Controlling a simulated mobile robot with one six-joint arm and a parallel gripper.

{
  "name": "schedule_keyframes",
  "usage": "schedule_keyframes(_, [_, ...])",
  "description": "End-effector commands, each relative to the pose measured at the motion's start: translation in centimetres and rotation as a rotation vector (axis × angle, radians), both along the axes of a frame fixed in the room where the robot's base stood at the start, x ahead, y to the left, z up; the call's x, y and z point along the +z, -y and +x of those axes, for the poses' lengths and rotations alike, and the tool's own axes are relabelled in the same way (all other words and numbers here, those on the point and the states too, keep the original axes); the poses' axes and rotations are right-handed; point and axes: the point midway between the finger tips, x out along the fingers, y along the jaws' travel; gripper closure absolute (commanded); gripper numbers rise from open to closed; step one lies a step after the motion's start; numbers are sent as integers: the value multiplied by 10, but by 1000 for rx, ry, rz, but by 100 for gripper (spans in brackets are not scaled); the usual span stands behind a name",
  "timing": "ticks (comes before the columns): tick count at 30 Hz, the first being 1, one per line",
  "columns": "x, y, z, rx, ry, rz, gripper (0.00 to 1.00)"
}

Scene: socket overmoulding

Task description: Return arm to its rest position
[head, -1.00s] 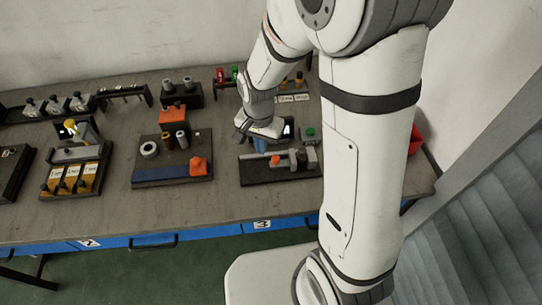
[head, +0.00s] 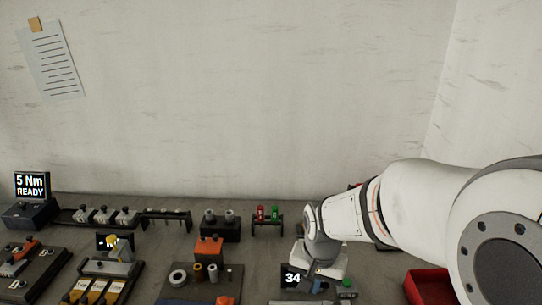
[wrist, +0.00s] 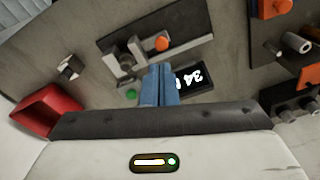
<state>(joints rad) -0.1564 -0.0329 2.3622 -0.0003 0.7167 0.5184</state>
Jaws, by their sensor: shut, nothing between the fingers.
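My gripper (wrist: 158,84) shows in the wrist view as two blue fingers pressed together, with nothing between them. It hangs above the bench, in front of a dark fixture plate (wrist: 118,40) with a grey clamp, an orange knob (wrist: 162,44) and a green button (wrist: 131,95). In the head view my arm reaches in from the right and the wrist is over the same fixture; the display (head: 291,278) shows there too, while the fingertips are mostly hidden.
A red bin (head: 428,287) stands at the right of the bench. The wall is behind; the space above the bench is open.

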Motion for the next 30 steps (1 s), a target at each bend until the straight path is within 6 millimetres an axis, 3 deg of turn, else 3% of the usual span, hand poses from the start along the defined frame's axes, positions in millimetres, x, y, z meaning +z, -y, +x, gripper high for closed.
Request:
schedule_keyframes(1, [16,9,-9,33,30,-2,100])
schedule_keyframes(6, [55,32,-44,171,99,-26,100])
schedule_keyframes(12, [80,49,-79,295,155,-63,100])
schedule_keyframes(18, [87,54,-94,347,173,-81,100])
schedule_keyframes(30, [87,54,-94,351,173,-81,100])
